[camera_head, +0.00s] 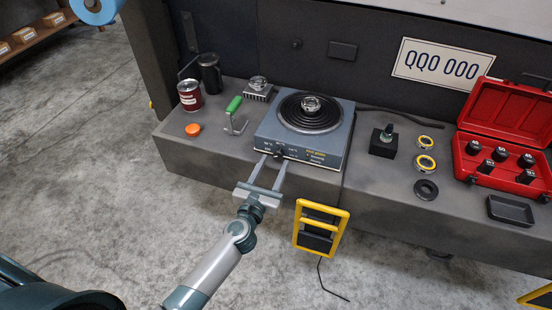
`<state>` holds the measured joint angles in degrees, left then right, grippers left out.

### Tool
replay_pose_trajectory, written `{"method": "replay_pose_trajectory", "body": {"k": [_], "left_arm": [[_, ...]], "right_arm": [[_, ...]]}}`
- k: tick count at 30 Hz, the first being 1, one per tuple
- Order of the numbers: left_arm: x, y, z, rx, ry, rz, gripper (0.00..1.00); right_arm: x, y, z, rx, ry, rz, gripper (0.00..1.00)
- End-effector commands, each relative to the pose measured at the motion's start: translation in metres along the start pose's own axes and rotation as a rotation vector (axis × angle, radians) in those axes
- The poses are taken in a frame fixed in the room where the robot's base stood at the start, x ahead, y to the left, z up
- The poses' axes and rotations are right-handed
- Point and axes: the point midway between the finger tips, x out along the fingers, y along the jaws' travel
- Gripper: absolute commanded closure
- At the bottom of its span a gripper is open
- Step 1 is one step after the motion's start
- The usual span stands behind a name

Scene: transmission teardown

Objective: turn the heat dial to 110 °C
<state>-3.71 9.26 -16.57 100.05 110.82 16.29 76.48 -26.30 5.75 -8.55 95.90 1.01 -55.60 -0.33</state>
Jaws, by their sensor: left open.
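The heat dial (280,153) is a small dark knob on the front face of the blue-grey hot plate (260,133). The markings beside it are too small to read, so I cannot tell its setting. A metal ring-shaped part (311,105) sits on the round black heating surface. My left gripper (271,160) is open in front of the hot plate, with one finger on each side of the dial. I cannot tell whether the fingers touch it. My right gripper is not in view.
A red can (190,95), an orange cap (193,129) and a green-handled tool (234,106) stand left of the hot plate. A black block (383,143), yellow rings and an open red case (487,170) lie right. A yellow frame (320,213) hangs below the bench edge.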

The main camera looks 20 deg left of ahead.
Motion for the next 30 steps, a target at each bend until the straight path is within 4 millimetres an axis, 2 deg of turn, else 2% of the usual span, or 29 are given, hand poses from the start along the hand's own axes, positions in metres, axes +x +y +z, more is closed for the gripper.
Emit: {"method": "replay_pose_trajectory", "body": {"k": [3, 7, 19, 20, 24, 25, 30], "left_arm": [[0.016, 0.000, 0.000, 0.000, -0.001, -0.001, 0.56], [0.026, -0.001, 0.000, 0.001, 0.000, -0.001, 0.56], [0.030, 0.000, 0.000, 0.000, 0.000, 0.000, 0.56], [0.030, 0.000, 0.000, 0.000, 0.000, 0.000, 0.61], [0.030, 0.000, 0.000, 0.000, 0.000, 0.000, 0.94], [0.030, 0.000, 0.000, 0.000, 0.000, 0.000, 0.97], [0.030, 0.000, 0.000, 0.003, 0.000, 0.000, 0.97]], "right_arm": [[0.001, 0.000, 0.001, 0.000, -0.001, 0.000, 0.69], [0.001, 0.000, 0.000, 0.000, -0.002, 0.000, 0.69], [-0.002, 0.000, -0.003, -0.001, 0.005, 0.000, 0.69], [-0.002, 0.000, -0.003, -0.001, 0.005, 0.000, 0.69], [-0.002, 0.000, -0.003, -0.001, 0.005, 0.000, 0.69], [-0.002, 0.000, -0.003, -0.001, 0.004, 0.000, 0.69], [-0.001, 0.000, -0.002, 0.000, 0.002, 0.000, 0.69]]}}
